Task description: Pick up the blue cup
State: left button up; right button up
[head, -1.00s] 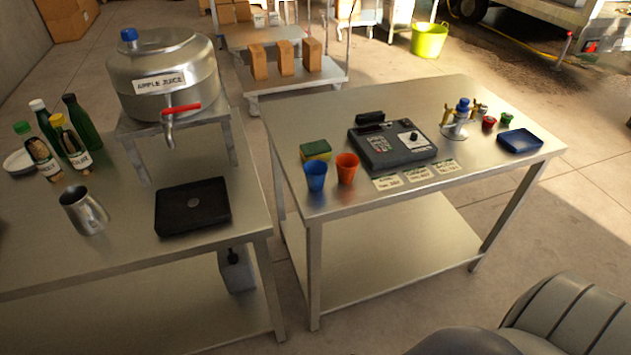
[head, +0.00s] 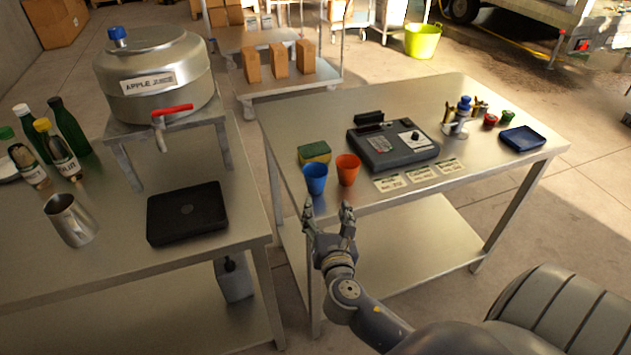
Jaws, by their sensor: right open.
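The blue cup (head: 315,177) stands upright near the front left corner of the right steel table (head: 470,110). An orange cup (head: 348,168) stands close to its right. My right gripper (head: 327,207) is open and empty, its fingers pointing toward the two cups. In the picture its fingertips are just below the blue cup, near the table's front edge. I cannot tell the exact gap, but no grip on the cup shows. My left gripper is not in view.
A sponge (head: 314,152) lies behind the blue cup, and a cash register (head: 392,145) stands to the right. Paper labels (head: 420,174) lie along the front edge. The left table holds a juice dispenser (head: 155,75), a metal pitcher (head: 70,219) and a black scale (head: 187,212).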

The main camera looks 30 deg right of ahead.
aim_at(317, 185)
jog(key=w+n, duration=0.1)
jog(key=w, duration=0.1)
jog(key=w+d+n, duration=0.1)
jog(key=w, duration=0.1)
jog(key=w+r+t, duration=0.1)
jog(key=shift+w+d+n+p, duration=0.2)
jog(key=shift+w+n+p, duration=0.15)
jog(key=shift+w+n, duration=0.05)
jog(key=shift+f+p+x, duration=0.1)
jog(key=shift+p+x, duration=0.1)
jog(key=shift+x, duration=1.3)
jog(key=shift+f+p+x, duration=0.15)
jog(key=shift+p+x, duration=0.05)
jog(key=shift+x, duration=1.35)
jog(key=shift+s+d, duration=0.15)
jog(key=c, duration=0.6)
